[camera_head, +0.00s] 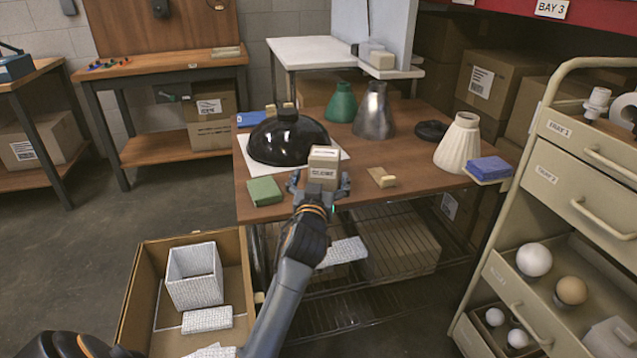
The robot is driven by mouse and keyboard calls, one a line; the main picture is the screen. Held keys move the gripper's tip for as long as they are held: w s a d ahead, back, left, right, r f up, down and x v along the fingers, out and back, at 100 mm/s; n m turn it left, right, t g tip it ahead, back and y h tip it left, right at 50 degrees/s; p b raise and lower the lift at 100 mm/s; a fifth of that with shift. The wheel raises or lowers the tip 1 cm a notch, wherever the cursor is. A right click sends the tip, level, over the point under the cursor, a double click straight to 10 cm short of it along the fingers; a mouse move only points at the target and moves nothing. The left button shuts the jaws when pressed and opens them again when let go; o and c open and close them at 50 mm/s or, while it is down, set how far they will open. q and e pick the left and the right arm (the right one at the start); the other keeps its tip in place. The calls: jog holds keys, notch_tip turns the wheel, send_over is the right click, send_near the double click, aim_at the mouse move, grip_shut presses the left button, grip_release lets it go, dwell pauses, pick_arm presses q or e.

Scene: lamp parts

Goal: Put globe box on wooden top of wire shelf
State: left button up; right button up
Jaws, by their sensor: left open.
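The globe box (323,168) is a small tan carton with a dark printed label. It stands upright on the wooden top (408,164) of the wire shelf, close to the front edge. My left gripper (319,187) is open at the front of the box, with one finger to each side of its lower part. I cannot tell whether the fingers touch it. The gripper hides the box's lower edge. My right gripper is not in view.
A black dome shade (287,139) on white paper stands behind the box, a green block (264,191) to its left and a tan block (382,177) to its right. An open carton (135,290) and a drawer cart (568,165) flank the shelf.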

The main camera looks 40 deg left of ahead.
pick_arm(q)
jog(key=s+d+f+m+g+h, duration=0.1)
jog(key=s+d+f+g+h, duration=0.15)
jog(key=s+f, duration=0.35)
jog(key=s+d+f+m+g+h, duration=0.1)
jog(key=s+d+f+m+g, duration=0.2)
jog(key=f, duration=0.6)
jog(key=s+d+f+g+h, duration=0.1)
jog(key=s+d+f+h, duration=0.1)
jog(key=s+d+f, duration=0.4)
jog(key=s+d+f+m+g+h, duration=0.1)
jog(key=s+d+f+g, duration=0.2)
jog(key=s+f, duration=0.4)
jog(key=s+d+f+m+g+h, duration=0.2)
jog(key=s+f, duration=0.5)
jog(key=s, duration=0.5)
jog(key=shift+d+f+g, duration=0.4)
jog(key=shift+d+g, duration=0.35)
jog(key=shift+d, duration=0.45)
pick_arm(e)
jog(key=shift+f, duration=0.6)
